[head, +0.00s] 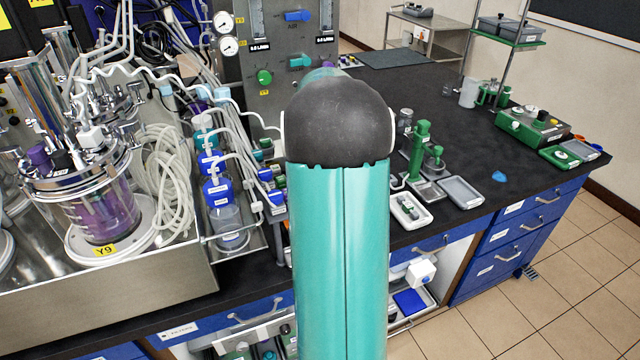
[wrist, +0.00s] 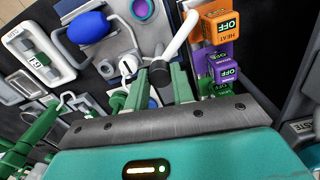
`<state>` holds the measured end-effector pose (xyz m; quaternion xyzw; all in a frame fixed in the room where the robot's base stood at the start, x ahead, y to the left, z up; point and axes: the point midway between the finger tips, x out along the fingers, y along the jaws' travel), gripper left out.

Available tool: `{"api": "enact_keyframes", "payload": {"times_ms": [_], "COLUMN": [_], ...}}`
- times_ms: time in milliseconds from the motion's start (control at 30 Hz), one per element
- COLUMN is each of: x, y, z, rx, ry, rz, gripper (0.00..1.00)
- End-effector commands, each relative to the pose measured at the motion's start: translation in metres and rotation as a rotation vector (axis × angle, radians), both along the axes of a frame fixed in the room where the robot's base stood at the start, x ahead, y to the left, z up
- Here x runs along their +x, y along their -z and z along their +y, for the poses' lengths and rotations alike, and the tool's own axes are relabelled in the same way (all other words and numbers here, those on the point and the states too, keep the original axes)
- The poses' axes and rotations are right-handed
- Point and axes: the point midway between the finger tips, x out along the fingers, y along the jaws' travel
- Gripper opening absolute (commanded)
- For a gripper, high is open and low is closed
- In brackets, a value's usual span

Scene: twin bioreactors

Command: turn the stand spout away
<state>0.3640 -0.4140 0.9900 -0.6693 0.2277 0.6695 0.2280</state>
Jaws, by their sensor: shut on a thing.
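My gripper (wrist: 160,88) shows in the wrist view, its two green fingers closed around the dark end of a white angled tube. I take this tube to be the stand spout (wrist: 180,35). It slants up and to the right from between the fingers, and its far end reaches the orange block. In the head view my arm hides the gripper and the spout. How the spout joins its stand cannot be told.
An orange block (wrist: 221,26) and a purple block (wrist: 225,67) marked OFF stand close right of the spout. A blue bulb (wrist: 88,27) and a white tray (wrist: 40,55) lie to the left.

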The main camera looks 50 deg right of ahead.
Motion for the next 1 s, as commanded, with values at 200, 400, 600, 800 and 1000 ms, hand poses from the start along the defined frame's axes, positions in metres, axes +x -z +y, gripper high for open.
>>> {"api": "enact_keyframes", "payload": {"times_ms": [200,400,600,800,1000], "x": [0.0004,0.0006,0.0003,0.0003,0.0002], "y": [-0.0011,-0.0011,-0.0010,-0.0009,-0.0006], "z": [-0.0004,-0.0004,-0.0004,-0.0002,-0.0002], "rx": [-0.002,-0.002,-0.001,-0.001,-0.001], "ry": [0.103,0.147,0.157,0.156,0.155], "rz": [-0.001,-0.002,-0.002,-0.002,-0.001], "gripper": [0.00,0.00,0.00,0.00,0.46]}}
